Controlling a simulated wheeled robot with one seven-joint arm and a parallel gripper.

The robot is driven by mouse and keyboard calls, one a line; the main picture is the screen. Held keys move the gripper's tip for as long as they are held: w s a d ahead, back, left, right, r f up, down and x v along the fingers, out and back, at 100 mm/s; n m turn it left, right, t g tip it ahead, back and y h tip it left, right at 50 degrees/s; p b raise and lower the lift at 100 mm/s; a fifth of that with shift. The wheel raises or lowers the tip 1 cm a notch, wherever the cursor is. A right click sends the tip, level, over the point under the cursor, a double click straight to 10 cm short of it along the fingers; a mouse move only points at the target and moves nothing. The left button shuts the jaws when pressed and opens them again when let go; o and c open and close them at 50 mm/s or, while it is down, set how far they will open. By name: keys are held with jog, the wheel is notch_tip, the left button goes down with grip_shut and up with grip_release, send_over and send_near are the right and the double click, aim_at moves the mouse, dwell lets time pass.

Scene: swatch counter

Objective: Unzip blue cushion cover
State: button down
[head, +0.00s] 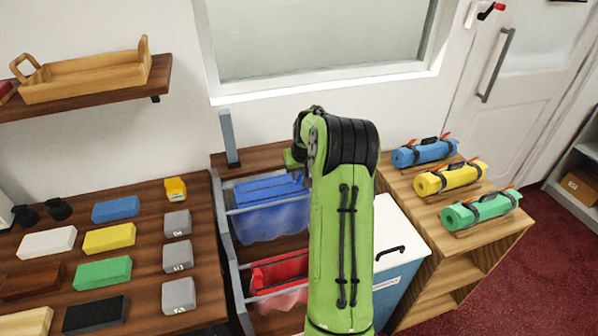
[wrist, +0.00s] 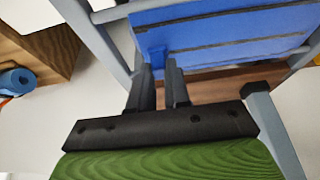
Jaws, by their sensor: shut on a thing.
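The blue cushion cover (head: 268,188) hangs in a grey rack, partly hidden behind my green arm in the head view. In the wrist view the blue cover (wrist: 215,25) fills the top, with dark lines running across it. My gripper (wrist: 163,68) is at the cover's edge near its left end. Its fingers are close together on a small blue tab (wrist: 157,53), which looks like the zip pull. The fingertips are partly hidden by the tab and cover. In the head view my arm hides most of the gripper.
A red cushion cover (head: 280,272) hangs nearer in the same grey rack (head: 233,268). The rack's rails and a post (head: 229,140) stand close to my gripper.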

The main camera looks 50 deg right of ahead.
jog(key=w+a, duration=0.3)
jog(key=a, duration=0.2)
jog(key=w+a, duration=0.2)
jog(key=a, duration=0.3)
jog(key=w+a+b, duration=0.1)
jog(key=w+a, duration=0.2)
jog(key=a, duration=0.2)
jog(key=shift+w+a, duration=0.35)
jog(key=shift+a, duration=0.05)
jog(key=c, duration=1.1)
grip_release()
jog(key=shift+w+a, duration=0.1)
jog(key=shift+a, duration=0.05)
jog(key=shift+r, duration=0.3)
jog(key=p+v, duration=0.1)
jog(key=v, duration=0.6)
jog(key=p+v, duration=0.1)
jog(key=v, duration=0.7)
jog(key=shift+s, duration=0.25)
